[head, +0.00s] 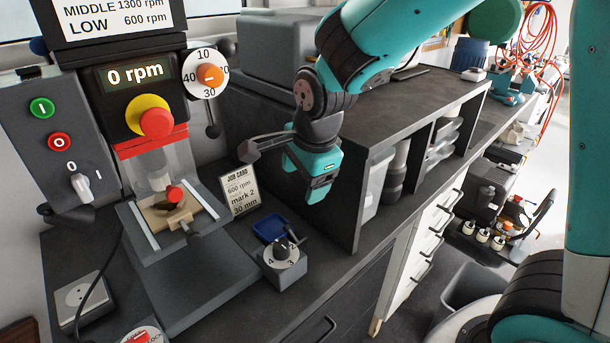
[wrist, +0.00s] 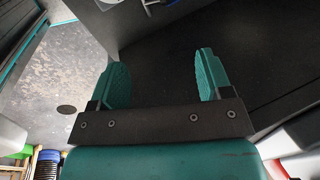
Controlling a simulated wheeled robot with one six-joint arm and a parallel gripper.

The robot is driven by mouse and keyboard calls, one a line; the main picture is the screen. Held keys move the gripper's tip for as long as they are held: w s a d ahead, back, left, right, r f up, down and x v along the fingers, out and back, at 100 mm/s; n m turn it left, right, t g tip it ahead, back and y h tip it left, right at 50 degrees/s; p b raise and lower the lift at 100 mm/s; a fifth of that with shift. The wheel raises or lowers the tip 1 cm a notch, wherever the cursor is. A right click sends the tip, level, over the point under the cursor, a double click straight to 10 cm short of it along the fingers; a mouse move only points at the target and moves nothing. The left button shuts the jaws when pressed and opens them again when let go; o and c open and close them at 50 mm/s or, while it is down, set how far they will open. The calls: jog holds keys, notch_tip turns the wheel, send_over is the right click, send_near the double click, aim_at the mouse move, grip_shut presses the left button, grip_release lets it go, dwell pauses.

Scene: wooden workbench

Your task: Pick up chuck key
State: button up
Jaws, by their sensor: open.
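I cannot make out the chuck key for certain in either view. My gripper (head: 316,178) hangs over the dark bench top, right of the drill press and in front of the grey shelf unit. In the wrist view my gripper (wrist: 162,76) is open, with its two teal fingers wide apart and only dark surface between them. The drill press has a red guard (head: 152,142) and a vise (head: 183,226) holding a pale wooden piece, with a red round part above it. A small blue tray (head: 270,228) lies on the bench, left of and below my gripper.
A job card (head: 239,190) stands behind the blue tray. A small grey box with a numbered dial (head: 281,257) sits in front of the tray. The shelf unit (head: 350,205) rises close to the right of my gripper. White drawers (head: 430,245) stand further right.

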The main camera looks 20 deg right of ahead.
aim_at(291, 231)
jog(key=p+x, duration=0.2)
jog(key=x, duration=1.5)
jog(key=shift+f+p, duration=0.2)
jog(key=shift+p, duration=0.1)
jog(key=shift+c, duration=0.2)
jog(key=c, duration=1)
